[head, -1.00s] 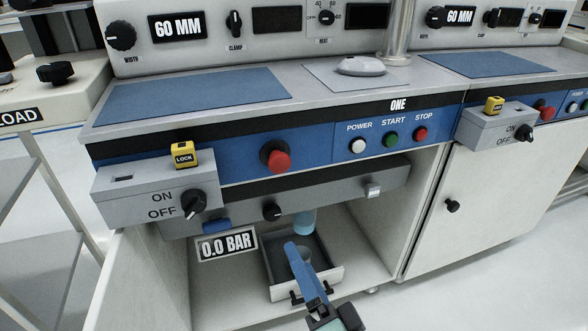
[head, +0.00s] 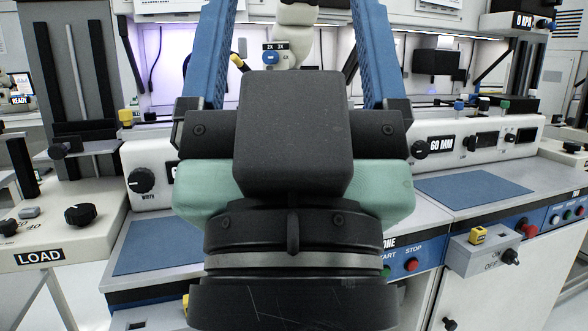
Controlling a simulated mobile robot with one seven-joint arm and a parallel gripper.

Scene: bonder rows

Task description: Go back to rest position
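My gripper (head: 298,30) fills the middle of the head view, close to the camera and pointing up. The fingertips run past the top edge of the picture. My black and green gripper body hides much of bench ONE (head: 428,262), including its power button and the middle of its worktop. The open space below that bench is out of view.
A LOAD unit (head: 75,243) with black knobs stands at the left. A blue mat (head: 160,247) lies on the left worktop and another blue mat (head: 470,190) on the right bench. A grey switch box (head: 482,252) with a yellow lock juts out at right.

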